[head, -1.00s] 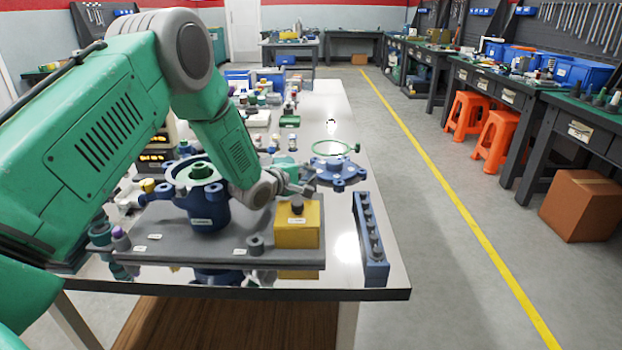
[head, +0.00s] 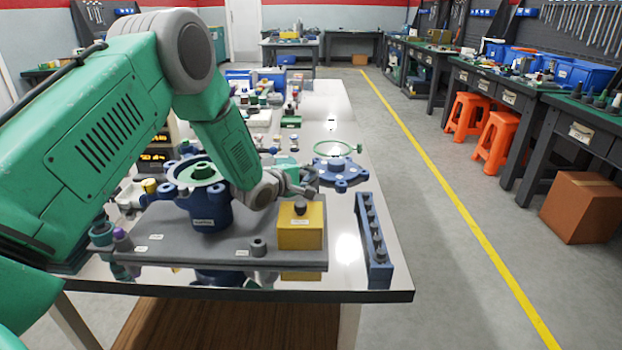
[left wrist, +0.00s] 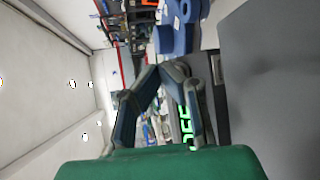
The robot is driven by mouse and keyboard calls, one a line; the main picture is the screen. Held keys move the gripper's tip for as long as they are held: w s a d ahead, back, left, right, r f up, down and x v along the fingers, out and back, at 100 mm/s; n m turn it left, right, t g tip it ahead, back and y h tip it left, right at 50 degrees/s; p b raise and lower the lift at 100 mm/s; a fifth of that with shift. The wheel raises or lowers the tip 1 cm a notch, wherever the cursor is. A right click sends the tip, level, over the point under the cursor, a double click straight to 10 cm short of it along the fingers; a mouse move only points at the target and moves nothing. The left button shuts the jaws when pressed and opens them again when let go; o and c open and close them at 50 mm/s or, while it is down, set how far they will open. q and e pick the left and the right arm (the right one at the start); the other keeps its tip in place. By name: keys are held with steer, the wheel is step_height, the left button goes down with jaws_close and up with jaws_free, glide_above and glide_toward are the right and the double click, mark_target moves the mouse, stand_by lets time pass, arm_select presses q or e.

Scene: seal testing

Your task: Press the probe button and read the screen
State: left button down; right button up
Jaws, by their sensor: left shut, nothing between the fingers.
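A yellow box (head: 300,232) with a dark round button (head: 299,208) on top sits at the right end of a grey plate (head: 180,252). My left gripper (head: 310,189) is shut and empty, just above and behind the button in the picture; I cannot tell if it touches. In the left wrist view its fingers (left wrist: 166,70) close together. A screen with amber digits (head: 156,156) stands at the left, partly behind my arm. Bright green digits (left wrist: 187,122) show in the left wrist view, turned sideways and partly covered by a finger; I cannot read them fully.
A blue housing with a green ring (head: 207,208) stands on the plate, left of the box. A blue flanged cover (head: 342,172) lies behind, and a blue rack (head: 373,240) stands at the right table edge. Small parts crowd the table's far left.

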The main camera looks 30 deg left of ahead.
arm_select(q)
steer(key=shift+d+r, duration=0.15)
steer(key=shift+d, duration=0.3)
arm_select(e)
steer(key=shift+d+f, duration=0.15)
steer(key=shift+d, duration=0.2)
arm_select(q)
steer(key=shift+a, duration=0.1)
steer(key=shift+w+a+f, duration=0.15)
steer(key=shift+a+f, duration=0.2)
steer(key=shift+a, duration=0.15)
steer(key=shift+d, duration=0.1)
arm_select(e)
steer(key=shift+s+a, duration=0.1)
steer(key=shift+f, duration=0.1)
